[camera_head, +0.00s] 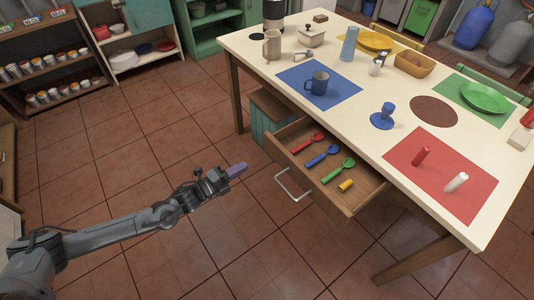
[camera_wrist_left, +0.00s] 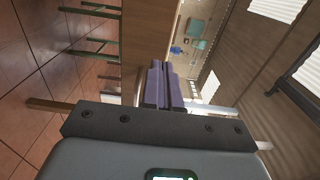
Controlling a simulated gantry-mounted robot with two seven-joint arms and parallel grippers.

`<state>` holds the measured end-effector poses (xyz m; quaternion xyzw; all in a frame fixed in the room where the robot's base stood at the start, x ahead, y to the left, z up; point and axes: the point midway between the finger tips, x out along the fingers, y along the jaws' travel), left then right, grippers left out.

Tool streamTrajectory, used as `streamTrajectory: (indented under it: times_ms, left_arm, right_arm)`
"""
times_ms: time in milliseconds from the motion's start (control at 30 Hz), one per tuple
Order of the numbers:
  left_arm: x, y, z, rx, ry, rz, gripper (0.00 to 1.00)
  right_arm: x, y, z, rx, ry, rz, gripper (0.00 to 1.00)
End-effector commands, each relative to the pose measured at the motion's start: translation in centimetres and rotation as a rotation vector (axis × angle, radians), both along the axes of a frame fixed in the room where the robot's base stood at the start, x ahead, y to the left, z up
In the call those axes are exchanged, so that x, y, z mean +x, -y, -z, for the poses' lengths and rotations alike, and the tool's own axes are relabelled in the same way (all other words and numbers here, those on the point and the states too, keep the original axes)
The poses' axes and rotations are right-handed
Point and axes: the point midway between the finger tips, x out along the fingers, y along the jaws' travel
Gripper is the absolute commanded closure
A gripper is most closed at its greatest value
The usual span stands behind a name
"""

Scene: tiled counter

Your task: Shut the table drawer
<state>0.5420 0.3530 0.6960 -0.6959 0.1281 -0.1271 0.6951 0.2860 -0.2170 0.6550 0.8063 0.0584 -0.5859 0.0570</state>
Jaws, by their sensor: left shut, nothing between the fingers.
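The table drawer (camera_head: 340,196) stands open under the near long edge of the table. Its front has a pale bar handle (camera_head: 291,188). A red spoon, a blue spoon, a green spoon and a small yellow item lie inside. My left gripper (camera_head: 237,170) is left of the drawer front in the head view, apart from the handle, with its fingers shut and empty. The shut fingers also show in the left wrist view (camera_wrist_left: 164,86), with a wooden panel (camera_wrist_left: 148,35) beyond them. My right gripper is not in view.
The table (camera_head: 257,42) carries a blue mug (camera_head: 318,83) on a blue mat, a red mat (camera_head: 440,190) and other tableware. A teal-sided cabinet (camera_head: 258,125) stands beneath the table, left of the drawer. The tiled floor (camera_head: 110,160) around my left arm is clear.

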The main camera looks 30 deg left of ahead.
Motion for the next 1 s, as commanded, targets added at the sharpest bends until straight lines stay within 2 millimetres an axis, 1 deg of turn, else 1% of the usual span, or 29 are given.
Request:
streamTrajectory:
  times_ms: [33,300,533,733,1000]
  left_arm:
    - [0.8,0.3,0.1,0.0,0.004,0.0,1.0]
    - [5.3,1.9,0.1,-0.002,0.006,-0.002,1.0]
    - [8.6,3.2,0.1,-0.002,0.005,-0.001,1.0]
    - [10.3,3.9,0.1,-0.001,0.002,0.0,1.0]
    - [10.9,4.1,0.0,0.0,0.001,-0.001,1.0]
  right_arm:
    - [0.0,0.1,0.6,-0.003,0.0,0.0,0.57]
    - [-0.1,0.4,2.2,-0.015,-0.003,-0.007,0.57]
    - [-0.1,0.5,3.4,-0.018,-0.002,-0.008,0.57]
    - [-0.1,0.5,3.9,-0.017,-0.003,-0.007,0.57]
    - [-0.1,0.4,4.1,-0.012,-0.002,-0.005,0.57]
